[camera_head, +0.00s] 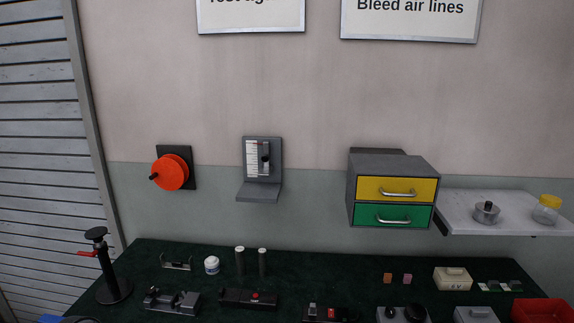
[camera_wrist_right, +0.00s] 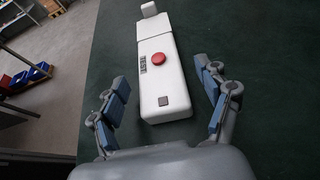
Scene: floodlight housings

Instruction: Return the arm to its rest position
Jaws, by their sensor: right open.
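In the right wrist view my right gripper (camera_wrist_right: 162,76) is open and empty, its blue-padded fingers wide apart. Between and beyond the fingers, a long white device (camera_wrist_right: 165,90) with a red round button lies on the dark green table top (camera_wrist_right: 260,90). There is a visible gap between each finger and the device; my height above it is hard to tell. Neither arm nor gripper shows in the head view, and my left gripper is in no view.
The dark green table (camera_head: 330,275) holds several fixtures, including a black stand (camera_head: 113,285) at left and a red bin (camera_head: 541,311) at right. On the wall are a red handwheel (camera_head: 170,172), a gauge (camera_head: 262,160), a drawer unit (camera_head: 392,163) and a shelf (camera_head: 510,214).

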